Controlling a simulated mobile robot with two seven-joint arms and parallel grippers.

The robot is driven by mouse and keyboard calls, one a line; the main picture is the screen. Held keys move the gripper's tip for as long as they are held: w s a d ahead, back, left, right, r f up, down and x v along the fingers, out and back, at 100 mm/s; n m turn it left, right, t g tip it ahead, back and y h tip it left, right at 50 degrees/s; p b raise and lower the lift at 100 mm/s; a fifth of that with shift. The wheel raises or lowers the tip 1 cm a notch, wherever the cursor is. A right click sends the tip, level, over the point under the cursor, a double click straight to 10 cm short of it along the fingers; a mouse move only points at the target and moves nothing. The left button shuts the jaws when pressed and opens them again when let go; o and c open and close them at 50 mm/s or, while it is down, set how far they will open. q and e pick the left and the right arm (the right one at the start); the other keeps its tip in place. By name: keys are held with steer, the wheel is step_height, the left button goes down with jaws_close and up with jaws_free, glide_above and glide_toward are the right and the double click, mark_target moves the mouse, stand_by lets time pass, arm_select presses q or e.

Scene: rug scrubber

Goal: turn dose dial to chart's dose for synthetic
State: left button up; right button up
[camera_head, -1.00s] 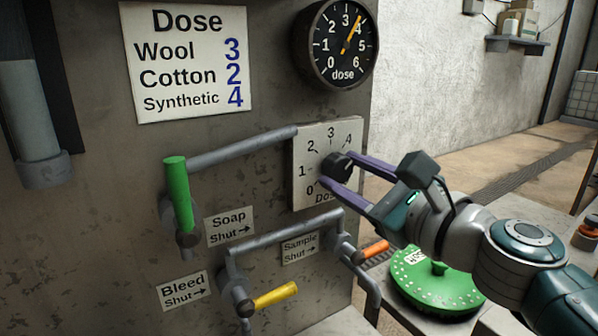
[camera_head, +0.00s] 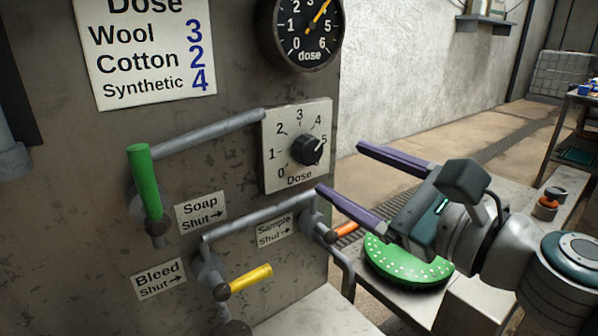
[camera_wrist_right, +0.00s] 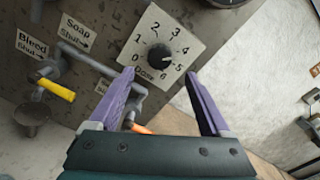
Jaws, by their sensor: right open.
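The dose dial has a black knob (camera_head: 308,150) on a pale square plate (camera_head: 272,182) numbered around it. In the head view, the knob's white mark points up and right, near the 4 and 5; I cannot tell the exact setting. The wrist view also shows the knob (camera_wrist_right: 160,53). The chart (camera_head: 150,55) lists Wool 3, Cotton 2, Synthetic 4. The round dose gauge (camera_head: 300,30) has its orange needle up and right, around the 4, its tip cut off. My right gripper (camera_head: 339,168) is open and empty, apart from the knob. My left gripper is not in view.
A green lever (camera_head: 145,180), a yellow lever (camera_head: 250,278) and an orange lever (camera_head: 346,229) sit on pipes around the panel. The orange one is close below my right gripper. A green round brush (camera_head: 405,268) lies behind my gripper. Open floor is beyond.

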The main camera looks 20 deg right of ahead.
steer(key=shift+v, duration=1.55)
steer(key=b+v, duration=0.2)
steer(key=v, duration=0.7)
